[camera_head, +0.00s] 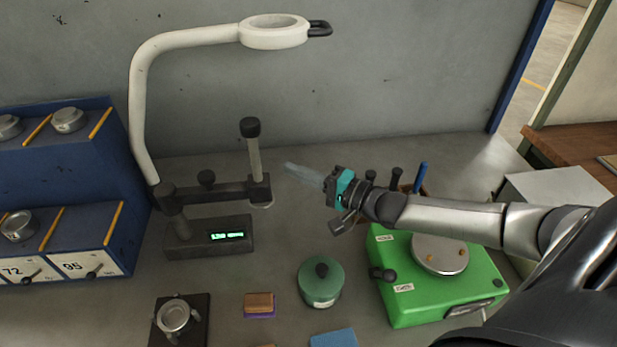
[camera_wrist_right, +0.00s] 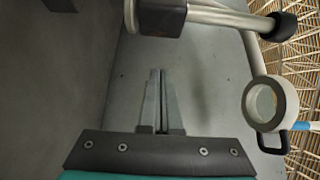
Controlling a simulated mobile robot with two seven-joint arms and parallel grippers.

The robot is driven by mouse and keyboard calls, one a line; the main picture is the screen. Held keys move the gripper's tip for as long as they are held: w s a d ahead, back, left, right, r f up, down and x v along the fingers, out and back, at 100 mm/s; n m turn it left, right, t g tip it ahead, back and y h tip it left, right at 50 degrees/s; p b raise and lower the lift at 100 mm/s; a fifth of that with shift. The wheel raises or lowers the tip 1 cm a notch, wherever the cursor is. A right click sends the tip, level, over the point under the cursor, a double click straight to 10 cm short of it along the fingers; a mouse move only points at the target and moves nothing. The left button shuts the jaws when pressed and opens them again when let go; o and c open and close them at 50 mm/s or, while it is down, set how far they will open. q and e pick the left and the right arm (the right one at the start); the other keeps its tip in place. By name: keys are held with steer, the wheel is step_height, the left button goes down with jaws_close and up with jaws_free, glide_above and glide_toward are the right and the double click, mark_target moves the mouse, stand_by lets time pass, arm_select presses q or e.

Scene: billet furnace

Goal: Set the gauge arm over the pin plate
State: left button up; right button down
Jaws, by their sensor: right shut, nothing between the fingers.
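The gauge stands at left centre in the head view, with a dark base (camera_head: 210,238) and green lit display. Its horizontal gauge arm (camera_head: 222,189) carries a small knob, and an upright post with a black cap (camera_head: 250,127) passes through its right end. The arm's end block also shows in the right wrist view (camera_wrist_right: 160,16). A dark plate (camera_head: 197,328) with a silver ring stands in front of the gauge; I cannot tell whether this is the pin plate. My right gripper (camera_head: 290,168) is shut and empty, just right of the post, apart from it. My left gripper is out of view.
A white magnifier lamp (camera_head: 274,31) arches above the gauge. A blue rack (camera_head: 60,170) stands at left. A green box (camera_head: 395,290) with a silver disc and two brass studs is at right. A green lidded pot (camera_head: 320,287) and small blocks (camera_head: 259,303) lie in front.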

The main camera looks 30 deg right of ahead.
steer(key=shift+w+a+p, duration=0.2)
steer(key=shift+a+p, duration=0.6)
steer(key=shift+a, duration=1.05)
